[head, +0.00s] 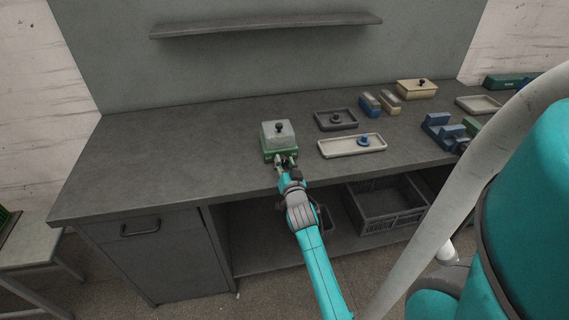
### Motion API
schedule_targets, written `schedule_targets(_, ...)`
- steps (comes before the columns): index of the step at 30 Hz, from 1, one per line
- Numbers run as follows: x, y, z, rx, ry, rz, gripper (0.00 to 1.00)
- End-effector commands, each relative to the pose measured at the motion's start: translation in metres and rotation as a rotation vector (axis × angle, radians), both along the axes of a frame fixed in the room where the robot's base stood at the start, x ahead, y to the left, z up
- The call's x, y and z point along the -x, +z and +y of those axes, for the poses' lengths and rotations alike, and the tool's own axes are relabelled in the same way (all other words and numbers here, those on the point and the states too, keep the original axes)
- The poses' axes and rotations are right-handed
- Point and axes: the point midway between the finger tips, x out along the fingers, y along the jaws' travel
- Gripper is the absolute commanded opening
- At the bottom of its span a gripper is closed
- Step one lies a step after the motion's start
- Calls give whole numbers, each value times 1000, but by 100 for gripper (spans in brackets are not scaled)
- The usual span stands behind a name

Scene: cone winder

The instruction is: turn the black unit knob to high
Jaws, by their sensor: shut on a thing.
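A small unit (267,156) with a green base and a pale, see-through cover (271,141) stands on the grey bench near its front edge. A small black handle (279,128) sits on top of the cover. My gripper (287,163) reaches in from the front and is at the front face of the green base. Its fingers are shut on a small dark part there, which looks like the black unit knob. The fingers mostly hide this part, so its pointing direction and any marks around it cannot be read.
Right of the unit are a dark tray (318,122) with a round dark piece, a pale tray (335,151) with a blue piece, blue and beige blocks, and a cream lidded box (416,91). The bench (170,150) is clear to the left. A shelf (265,25) hangs above.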

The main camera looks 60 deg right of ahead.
Motion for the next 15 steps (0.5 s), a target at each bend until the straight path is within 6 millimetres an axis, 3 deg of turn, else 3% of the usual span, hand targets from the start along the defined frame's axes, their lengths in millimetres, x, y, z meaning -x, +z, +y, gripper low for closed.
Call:
schedule_targets(5, 0, 0, 0, 1, 0, 1, 1)
schedule_targets(6, 0, 0, 0, 1, 0, 1, 38)
schedule_targets(9, 0, 0, 0, 1, 0, 1, 61)
schedule_targets(15, 0, 0, 0, 1, 0, 1, 61)
